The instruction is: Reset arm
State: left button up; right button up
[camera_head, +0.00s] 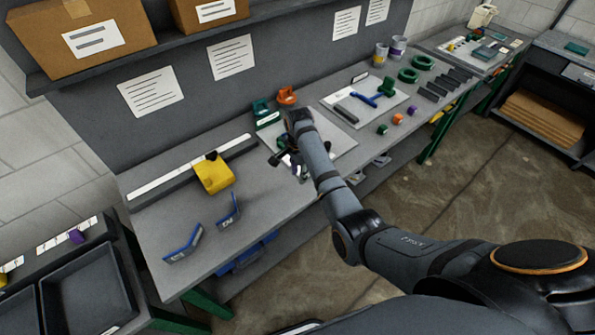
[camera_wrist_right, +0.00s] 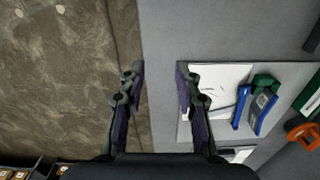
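My right arm reaches from the lower right across the workbench (camera_head: 275,193) in the head view. Its right gripper (camera_head: 288,162) is over the pale board (camera_head: 335,140), partly hidden by the wrist. In the right wrist view the right gripper (camera_wrist_right: 160,88) is open, with two dark fingers apart and nothing between them. Below the gap are the bare grey bench top and its edge with the floor. A blue and green tool (camera_wrist_right: 255,107) lies right of the fingers, apart from them. My left gripper is not in view.
A yellow block (camera_head: 214,174) sits by a long rule at the bench's back. Two blue brackets (camera_head: 184,246) lie near the front left. A green holder (camera_head: 265,114) and an orange one (camera_head: 287,95) stand behind the gripper. Open floor (camera_head: 470,190) lies at right.

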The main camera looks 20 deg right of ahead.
jog(key=shift+w+d+f, duration=0.2)
jog(key=shift+w+d, duration=0.05)
jog(key=shift+s+a+r, duration=0.1)
jog(key=shift+s, duration=0.05)
